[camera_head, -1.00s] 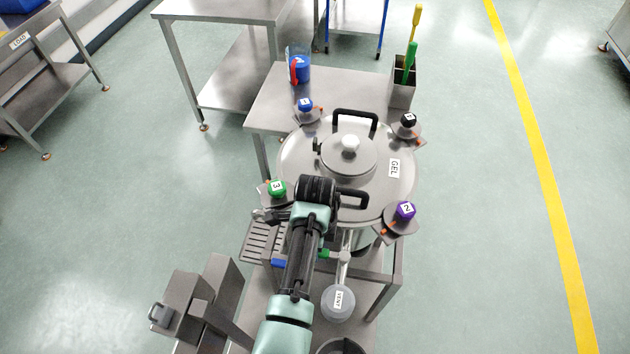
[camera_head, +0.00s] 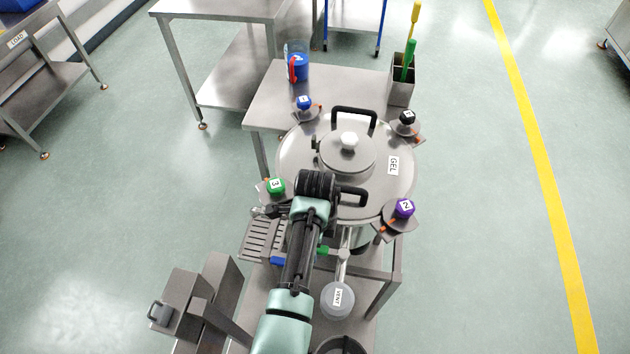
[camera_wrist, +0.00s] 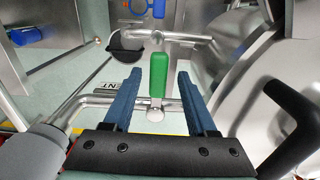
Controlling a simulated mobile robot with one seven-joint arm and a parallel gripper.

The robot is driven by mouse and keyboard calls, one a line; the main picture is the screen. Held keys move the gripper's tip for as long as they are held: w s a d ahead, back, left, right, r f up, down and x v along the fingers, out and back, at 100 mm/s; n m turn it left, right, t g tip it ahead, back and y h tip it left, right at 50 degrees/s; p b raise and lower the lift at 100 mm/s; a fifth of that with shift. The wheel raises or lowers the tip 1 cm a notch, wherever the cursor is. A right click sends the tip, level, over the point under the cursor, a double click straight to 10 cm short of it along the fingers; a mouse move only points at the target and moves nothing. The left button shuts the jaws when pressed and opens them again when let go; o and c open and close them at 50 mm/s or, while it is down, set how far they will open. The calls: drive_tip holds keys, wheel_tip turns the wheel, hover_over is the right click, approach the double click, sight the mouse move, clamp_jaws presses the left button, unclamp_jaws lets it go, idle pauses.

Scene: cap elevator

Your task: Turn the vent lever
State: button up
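The vent lever is a green handle (camera_wrist: 158,75) on a metal pipe fitting. In the wrist view it lies between the two blue fingers of my gripper (camera_wrist: 158,73), with a gap on both sides. My gripper is open and holds nothing; I cannot tell how far the fingertips are above the handle. In the head view only a small green part of the lever (camera_head: 322,251) shows beside my arm, above the grey round vessel labelled VENT (camera_head: 338,299). My fingers are hidden there behind my arm.
The round steel GEL vessel (camera_head: 375,203) stands close beside my arm, with a black lid handle (camera_head: 353,195) and numbered knobs around its rim. Metal pipes (camera_wrist: 98,101) run near the fingers. A blue handle (camera_wrist: 28,35) is at the wrist view's upper left.

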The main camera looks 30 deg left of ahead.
wheel_tip(320, 180, up, 13)
drive_tip(key=b, duration=0.1)
idle(0.5)
idle(0.4)
